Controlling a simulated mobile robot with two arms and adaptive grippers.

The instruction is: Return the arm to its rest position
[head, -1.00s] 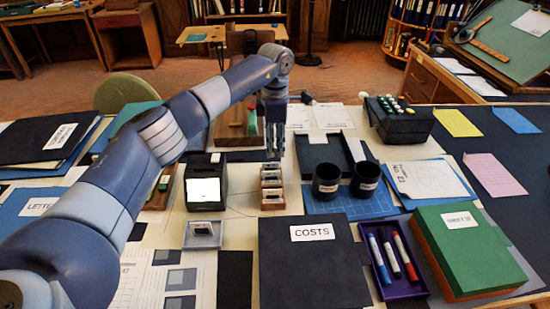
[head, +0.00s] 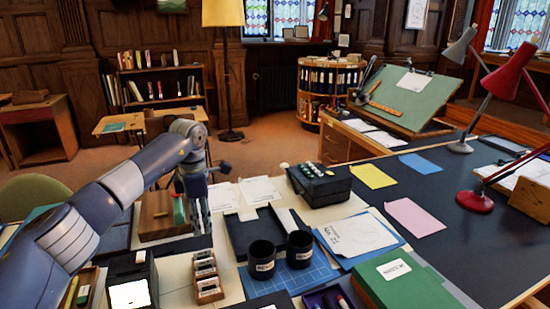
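My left arm (head: 85,215) comes in from the left and reaches over the desk. My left gripper (head: 201,228) hangs pointing down, behind a small wooden rack of labelled blocks (head: 208,290) and just right of a wooden box (head: 155,218). Nothing clearly shows between its fingers. The fingers are small and close together in this view, so I cannot tell whether they are open or shut. My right gripper is not in view.
Two black cups (head: 262,262) stand on a blue grid mat (head: 315,277) right of the gripper. A black box with knobs (head: 322,187) stands behind them. A green box (head: 405,280) is at front right. A red lamp (head: 475,202) stands far right. Open dark desktop (head: 450,245) lies between.

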